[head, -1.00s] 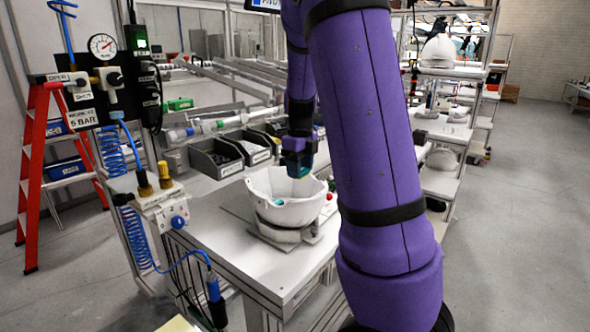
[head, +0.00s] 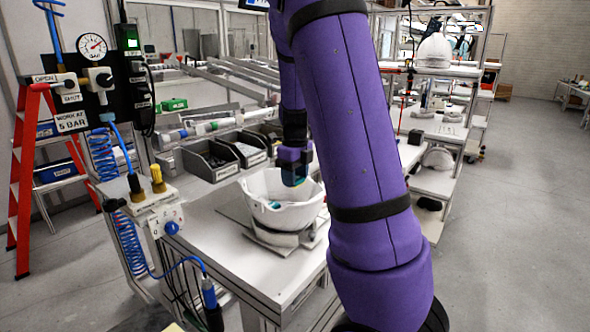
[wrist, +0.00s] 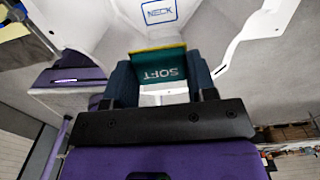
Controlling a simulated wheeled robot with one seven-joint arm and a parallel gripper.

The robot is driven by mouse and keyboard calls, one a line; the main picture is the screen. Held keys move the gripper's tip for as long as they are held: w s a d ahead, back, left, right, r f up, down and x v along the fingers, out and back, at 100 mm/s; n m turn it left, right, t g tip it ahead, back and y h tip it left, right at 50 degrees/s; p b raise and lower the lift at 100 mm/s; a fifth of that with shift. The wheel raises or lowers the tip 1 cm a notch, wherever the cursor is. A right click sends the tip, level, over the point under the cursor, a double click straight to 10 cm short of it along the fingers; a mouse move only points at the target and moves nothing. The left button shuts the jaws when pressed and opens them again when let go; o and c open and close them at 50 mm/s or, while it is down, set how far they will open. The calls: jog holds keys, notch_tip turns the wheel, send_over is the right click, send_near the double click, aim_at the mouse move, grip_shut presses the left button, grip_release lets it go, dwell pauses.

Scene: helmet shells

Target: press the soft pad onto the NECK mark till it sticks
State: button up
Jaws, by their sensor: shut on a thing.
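The white helmet shell (head: 258,188) sits open side up on a grey holder (head: 285,238) on the bench. My gripper (head: 294,176) is at the shell's opening, its tips just below the far rim. In the wrist view my gripper (wrist: 162,78) is shut on the green soft pad (wrist: 160,66), lettered SOFT, with a yellow edge. The blue-framed NECK mark (wrist: 159,12) is on the shell's inner wall, beyond the pad in the picture. A gap shows between pad and mark.
A small teal thing (head: 275,204) shows inside the shell. Dark bins (head: 210,158) stand behind it on the bench. An air panel with gauge (head: 92,45) and a valve block (head: 158,212) stand at left. The bench front (head: 255,265) is clear.

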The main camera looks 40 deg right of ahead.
jog(key=shift+f, duration=5.8)
jog(key=shift+f, duration=0.3)
jog(key=o, duration=1)
jog(key=shift+c, duration=0.2)
notch_tip(320, 180, up, 11)
jog(key=shift+f, duration=0.1)
